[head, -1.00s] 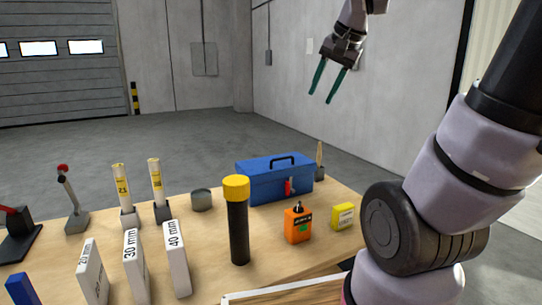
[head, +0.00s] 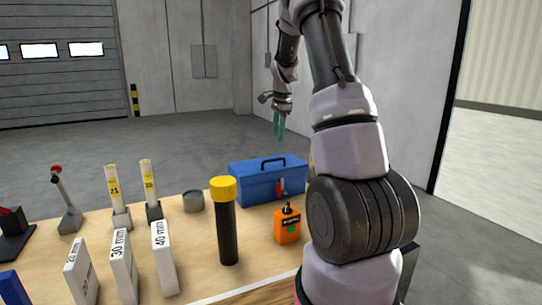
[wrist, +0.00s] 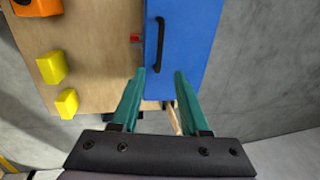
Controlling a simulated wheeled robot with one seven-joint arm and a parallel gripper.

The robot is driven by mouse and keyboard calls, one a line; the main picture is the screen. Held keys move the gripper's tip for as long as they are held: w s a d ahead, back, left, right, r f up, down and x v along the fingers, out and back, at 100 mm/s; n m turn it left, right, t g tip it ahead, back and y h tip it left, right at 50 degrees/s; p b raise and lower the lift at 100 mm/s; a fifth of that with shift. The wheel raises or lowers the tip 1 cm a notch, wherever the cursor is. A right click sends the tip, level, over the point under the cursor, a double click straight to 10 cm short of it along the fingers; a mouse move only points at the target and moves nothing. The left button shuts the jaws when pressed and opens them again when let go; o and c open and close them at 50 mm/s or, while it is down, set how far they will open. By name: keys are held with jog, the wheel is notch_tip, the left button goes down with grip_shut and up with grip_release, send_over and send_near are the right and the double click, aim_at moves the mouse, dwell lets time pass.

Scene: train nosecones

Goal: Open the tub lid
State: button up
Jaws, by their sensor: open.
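A small grey round tub (head: 193,201) stands on the wooden table, left of the blue toolbox; whether it has a separate lid is too small to tell. The blue toolbox (head: 262,190) has a closed lid with a black handle and a red latch on its front. The toolbox (wrist: 195,35) also fills the upper middle of the wrist view, with its handle lying lengthwise. My gripper (head: 279,134) is open and empty, above and behind the toolbox. In the wrist view my gripper's teal fingers (wrist: 160,72) point at the near end of the toolbox, apart from it.
White gauge blocks (head: 121,265) and yellow-labelled cylinders (head: 149,180) stand further left. A wooden-handled item (wrist: 172,118) shows between my fingers. Grey floor lies beyond the table.

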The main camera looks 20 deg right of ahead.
aim_at(276, 160)
jog(key=f, duration=0.3)
jog(key=w+f, duration=0.1)
jog(key=f, duration=0.5)
jog(key=shift+w+f, duration=0.35)
jog(key=shift+w, duration=0.05)
grip_shut()
dwell(0.9)
